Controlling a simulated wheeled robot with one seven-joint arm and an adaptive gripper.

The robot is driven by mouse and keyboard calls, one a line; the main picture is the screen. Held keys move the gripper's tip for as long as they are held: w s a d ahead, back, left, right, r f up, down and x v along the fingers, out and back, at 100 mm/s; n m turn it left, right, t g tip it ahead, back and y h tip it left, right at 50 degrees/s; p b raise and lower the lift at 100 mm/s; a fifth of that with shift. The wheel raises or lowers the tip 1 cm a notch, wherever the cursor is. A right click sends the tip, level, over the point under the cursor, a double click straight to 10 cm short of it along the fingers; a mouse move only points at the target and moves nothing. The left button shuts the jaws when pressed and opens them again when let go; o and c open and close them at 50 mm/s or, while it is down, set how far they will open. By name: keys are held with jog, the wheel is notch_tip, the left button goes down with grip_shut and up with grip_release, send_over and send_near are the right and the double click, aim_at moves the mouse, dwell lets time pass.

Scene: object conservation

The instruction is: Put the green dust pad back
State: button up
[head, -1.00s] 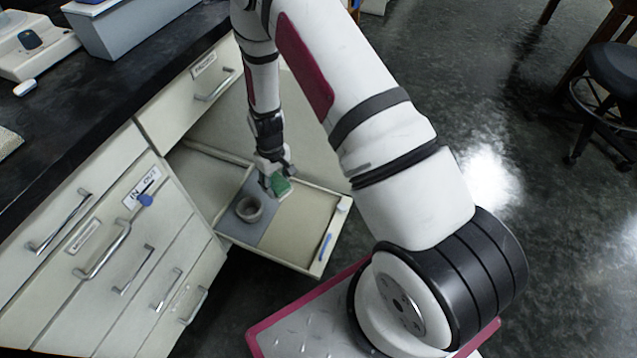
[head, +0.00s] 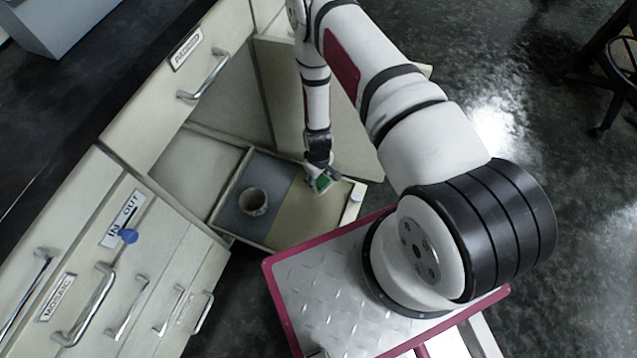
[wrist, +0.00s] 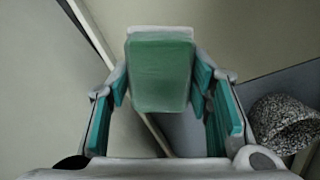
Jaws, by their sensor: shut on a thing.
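The green dust pad (head: 322,183) is between the fingers of my gripper (head: 318,178), over the bare pale right part of the open pull-out drawer (head: 300,218). In the wrist view the pad (wrist: 160,75) is a green block with a paler edge at its far end. The teal-lined fingers of my gripper (wrist: 161,88) are on both sides of it. I cannot tell whether the pad touches the drawer floor.
A rough grey stone bowl (head: 253,201) stands on a dark grey mat (head: 234,222) left of my gripper; the bowl (wrist: 284,122) is at the right in the wrist view. A cabinet front with handles and a blue-headed key (head: 128,236) is at the left.

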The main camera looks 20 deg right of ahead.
aim_at(318, 184)
jog(key=shift+f+b, duration=0.65)
jog(key=shift+f, duration=1.6)
jog(key=shift+f, duration=0.1)
jog(key=o, duration=1)
notch_tip(318, 184, up, 12)
jog(key=p, duration=0.3)
jog(key=shift+a+p, duration=0.1)
jog(key=shift+p, duration=0.2)
